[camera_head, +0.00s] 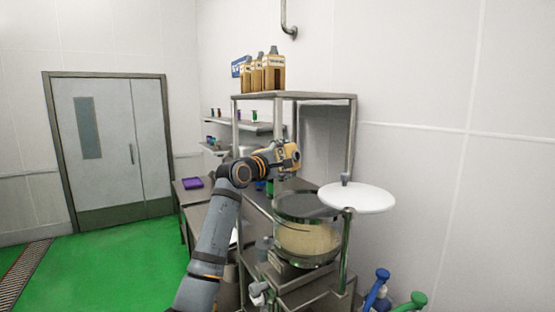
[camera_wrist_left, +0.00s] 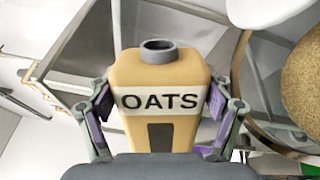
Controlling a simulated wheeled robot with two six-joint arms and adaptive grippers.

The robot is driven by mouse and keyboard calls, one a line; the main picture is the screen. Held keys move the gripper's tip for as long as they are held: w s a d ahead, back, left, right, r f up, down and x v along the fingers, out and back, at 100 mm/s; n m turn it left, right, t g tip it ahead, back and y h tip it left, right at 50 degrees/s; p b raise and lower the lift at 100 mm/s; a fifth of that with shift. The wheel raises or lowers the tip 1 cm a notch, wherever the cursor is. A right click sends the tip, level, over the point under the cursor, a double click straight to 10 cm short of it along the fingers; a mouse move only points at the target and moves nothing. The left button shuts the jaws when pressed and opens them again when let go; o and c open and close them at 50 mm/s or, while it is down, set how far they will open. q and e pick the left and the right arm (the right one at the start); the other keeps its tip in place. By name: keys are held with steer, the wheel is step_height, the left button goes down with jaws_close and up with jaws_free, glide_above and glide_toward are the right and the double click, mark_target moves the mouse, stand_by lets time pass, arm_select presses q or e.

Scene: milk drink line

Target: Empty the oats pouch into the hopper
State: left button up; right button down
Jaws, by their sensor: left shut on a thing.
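My left gripper (camera_head: 286,160) is shut on the tan oats pouch (camera_head: 292,151), up in the air just above the back of the hopper. In the left wrist view the oats pouch (camera_wrist_left: 160,78) sits between the purple finger pads, with a white OATS label and a grey spout at its top end. No oats are seen coming out. The hopper (camera_head: 306,238) is a clear round vessel with pale grain inside. Its rim and grain also show at the right of the left wrist view (camera_wrist_left: 302,82). My right gripper is not in view.
A white round lid (camera_head: 357,198) stands out to the right of the hopper on a post. A metal shelf (camera_head: 310,96) above carries several tan cartons (camera_head: 264,73). Blue (camera_head: 377,288) and green (camera_head: 412,303) handled things are at the lower right. Green floor is free at left.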

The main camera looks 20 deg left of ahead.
mark_target(282, 146)
arm_select(q)
steer(key=r+n, duration=0.1)
steer(key=n, duration=0.2)
steer(key=shift+r+n, duration=0.3)
steer(key=shift+r, duration=0.05)
steer(key=n, duration=0.3)
steer(key=shift+r+n, duration=0.3)
steer(key=shift+r, duration=0.1)
steer(key=n, duration=0.3)
steer(key=shift+r, duration=0.4)
steer(key=n, duration=0.4)
steer(key=shift+r+n, duration=0.4)
